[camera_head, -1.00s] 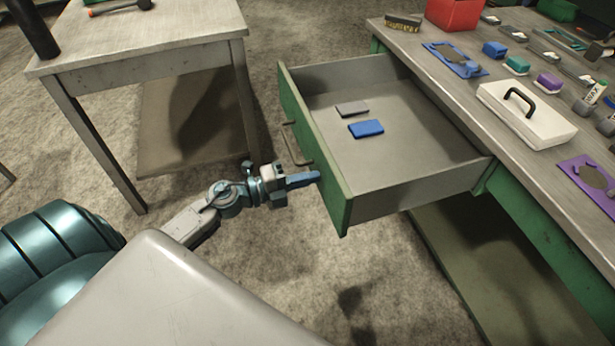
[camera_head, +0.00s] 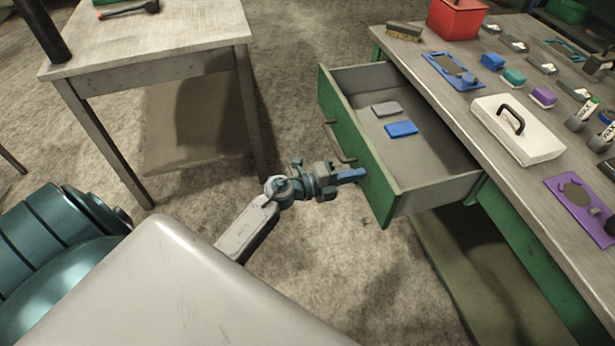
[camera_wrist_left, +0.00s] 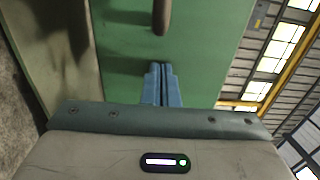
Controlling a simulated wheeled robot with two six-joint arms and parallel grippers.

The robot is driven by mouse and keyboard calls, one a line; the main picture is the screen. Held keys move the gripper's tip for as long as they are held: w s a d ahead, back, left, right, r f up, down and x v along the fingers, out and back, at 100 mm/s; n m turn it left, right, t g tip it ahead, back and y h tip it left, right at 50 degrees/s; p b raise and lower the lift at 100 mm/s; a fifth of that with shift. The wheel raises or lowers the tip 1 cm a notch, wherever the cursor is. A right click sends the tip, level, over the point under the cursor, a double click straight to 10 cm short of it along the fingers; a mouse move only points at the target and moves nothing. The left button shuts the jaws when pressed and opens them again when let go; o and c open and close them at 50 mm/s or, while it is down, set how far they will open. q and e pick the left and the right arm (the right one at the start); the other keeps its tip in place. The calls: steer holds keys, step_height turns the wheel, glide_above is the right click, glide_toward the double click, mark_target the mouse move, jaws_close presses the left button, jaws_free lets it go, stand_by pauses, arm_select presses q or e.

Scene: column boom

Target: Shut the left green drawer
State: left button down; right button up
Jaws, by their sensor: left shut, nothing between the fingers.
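The green drawer (camera_head: 358,150) stands partly open from the green workbench in the head view. A grey block (camera_head: 387,109) and a blue block (camera_head: 401,129) lie inside it. Its bar handle (camera_head: 340,143) is on the green front. My left gripper (camera_head: 360,174) is shut and empty, its blue fingertips at the drawer front beside the handle. In the left wrist view the shut fingers (camera_wrist_left: 162,84) point at the green front (camera_wrist_left: 205,50), below the handle (camera_wrist_left: 162,15); they seem to touch it. My right gripper is not in view.
The workbench top (camera_head: 440,98) holds a red box (camera_head: 457,18), a white case with a handle (camera_head: 518,128), a purple plate (camera_head: 580,205) and several small items. A second table (camera_head: 150,45) stands at the left. Bare floor lies between the tables.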

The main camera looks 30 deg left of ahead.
arm_select(q)
steer(key=x, duration=0.3)
steer(key=p+x, duration=0.1)
steer(key=x, duration=0.3)
steer(key=shift+w+d+r, duration=0.15)
steer(key=shift+d+r, duration=0.05)
steer(key=shift+r, duration=0.05)
steer(key=x, duration=0.4)
steer(key=shift+w+d+f+p, duration=0.1)
steer(key=shift+w+d+p, duration=0.1)
steer(key=shift+p, duration=0.2)
steer(key=b, duration=0.1)
glide_above(428, 168)
steer(key=shift+s+a+f, duration=0.2)
steer(key=shift+s, duration=0.1)
steer(key=shift+w+d, duration=0.15)
steer(key=shift+r, duration=0.3)
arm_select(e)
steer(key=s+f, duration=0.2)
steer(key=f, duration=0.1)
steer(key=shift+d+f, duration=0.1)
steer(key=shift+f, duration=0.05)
arm_select(q)
steer(key=shift+w+r, duration=0.1)
